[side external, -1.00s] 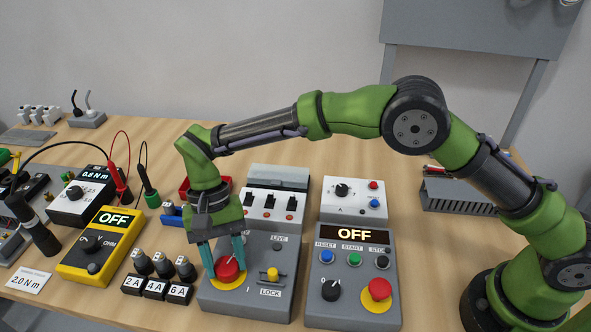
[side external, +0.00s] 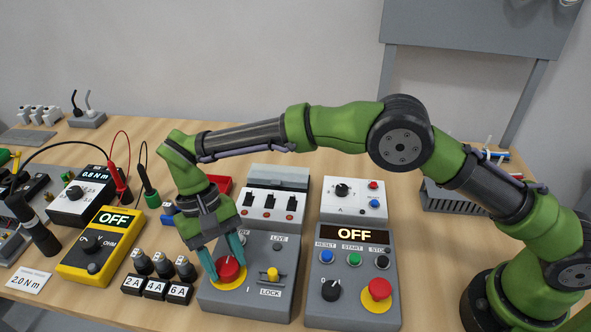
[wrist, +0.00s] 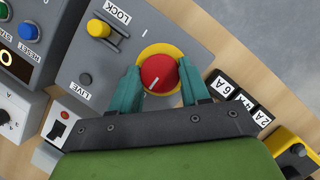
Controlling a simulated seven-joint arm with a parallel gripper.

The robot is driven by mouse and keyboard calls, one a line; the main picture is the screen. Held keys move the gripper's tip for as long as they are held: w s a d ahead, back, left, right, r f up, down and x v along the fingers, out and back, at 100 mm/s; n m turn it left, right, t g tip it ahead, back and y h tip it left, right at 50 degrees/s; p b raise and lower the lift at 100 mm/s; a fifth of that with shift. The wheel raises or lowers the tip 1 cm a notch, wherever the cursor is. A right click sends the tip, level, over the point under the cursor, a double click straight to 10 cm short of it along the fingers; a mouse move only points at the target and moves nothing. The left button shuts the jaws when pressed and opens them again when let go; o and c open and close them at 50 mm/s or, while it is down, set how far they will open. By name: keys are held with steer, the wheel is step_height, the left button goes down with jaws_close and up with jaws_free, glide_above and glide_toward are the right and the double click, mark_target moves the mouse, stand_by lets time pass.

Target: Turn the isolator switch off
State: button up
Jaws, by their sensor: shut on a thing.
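The isolator switch is a red rotary knob (side external: 229,268) on a yellow disc, on a grey box (side external: 262,300) with LIVE and LOCK labels. My gripper (side external: 227,264) is over this box, its two teal fingers shut on the red knob, one on each side. In the wrist view the red knob (wrist: 158,72) lies between the fingers of my gripper (wrist: 160,80). A white pointer line on the knob shows there, slanting. A yellow lock piece (side external: 272,275) stands to the right of the knob. The LIVE lamp (side external: 278,247) looks dark.
A grey control box (side external: 353,310) with an OFF display and several buttons stands close on the right. Black fuse blocks (side external: 155,290) marked 2A, 4A and 6A and a yellow meter (side external: 92,250) stand to the left. A breaker unit (side external: 271,207) is behind.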

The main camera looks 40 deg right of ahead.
steer(key=o, duration=1.1)
steer(key=shift+c, duration=0.2)
steer(key=v, duration=0.7)
steer(key=shift+r, duration=0.2)
steer(key=shift+w, duration=0.1)
